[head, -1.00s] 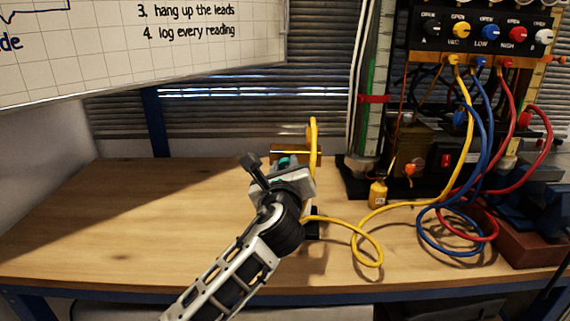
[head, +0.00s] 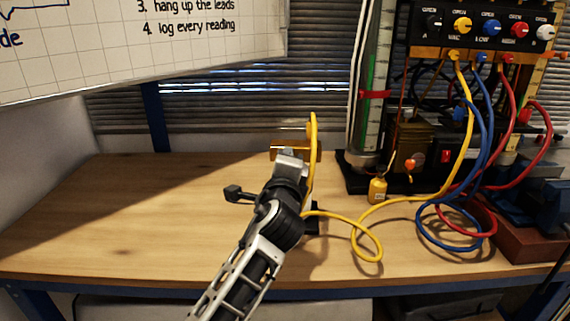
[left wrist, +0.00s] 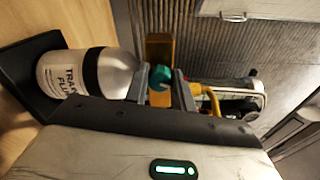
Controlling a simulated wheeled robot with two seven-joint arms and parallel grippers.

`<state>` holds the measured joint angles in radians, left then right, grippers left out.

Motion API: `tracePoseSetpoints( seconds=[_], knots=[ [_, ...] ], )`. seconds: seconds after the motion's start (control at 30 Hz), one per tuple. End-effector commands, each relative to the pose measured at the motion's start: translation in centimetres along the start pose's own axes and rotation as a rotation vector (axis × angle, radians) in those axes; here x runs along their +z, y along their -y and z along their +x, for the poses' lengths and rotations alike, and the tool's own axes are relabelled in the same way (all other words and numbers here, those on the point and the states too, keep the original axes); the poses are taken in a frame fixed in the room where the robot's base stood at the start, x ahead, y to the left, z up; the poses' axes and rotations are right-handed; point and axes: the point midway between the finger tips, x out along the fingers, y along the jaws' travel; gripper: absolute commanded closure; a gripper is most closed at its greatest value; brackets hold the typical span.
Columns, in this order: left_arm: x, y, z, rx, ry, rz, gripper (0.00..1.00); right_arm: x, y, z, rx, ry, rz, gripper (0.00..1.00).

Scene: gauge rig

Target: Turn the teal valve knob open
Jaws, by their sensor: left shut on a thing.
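The teal valve knob (left wrist: 160,77) shows in the left wrist view, between the fingers of my left gripper (left wrist: 160,88). The gripper is shut on it. The knob sits in front of a brass block (left wrist: 160,48), which also shows in the head view (head: 283,150). In the head view my left gripper (head: 291,155) reaches the block from the front and hides the knob. How far the knob is turned I cannot tell. My right gripper is in neither view.
A white-labelled bottle (left wrist: 88,74) is close beside the fingers. A yellow hose (head: 313,165) arches right of the block and runs along the bench. A hose rig with coloured knobs (head: 482,28) stands at the right. The bench's left side (head: 120,210) is clear.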

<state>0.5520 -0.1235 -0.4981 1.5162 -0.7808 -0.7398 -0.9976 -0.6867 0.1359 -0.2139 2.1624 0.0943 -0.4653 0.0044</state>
Motion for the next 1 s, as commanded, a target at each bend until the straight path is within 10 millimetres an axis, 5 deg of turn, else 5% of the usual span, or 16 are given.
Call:
tracePoseSetpoints(
  seconds=[0.5,1.0],
  knots=[
    [-0.13,-0.21,-0.05,0.004,-0.001,-0.348,0.98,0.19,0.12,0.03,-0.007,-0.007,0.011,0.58],
    [-0.11,-0.17,-0.04,0.004,-0.001,-0.416,0.98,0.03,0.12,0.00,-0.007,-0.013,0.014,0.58]
  ],
)
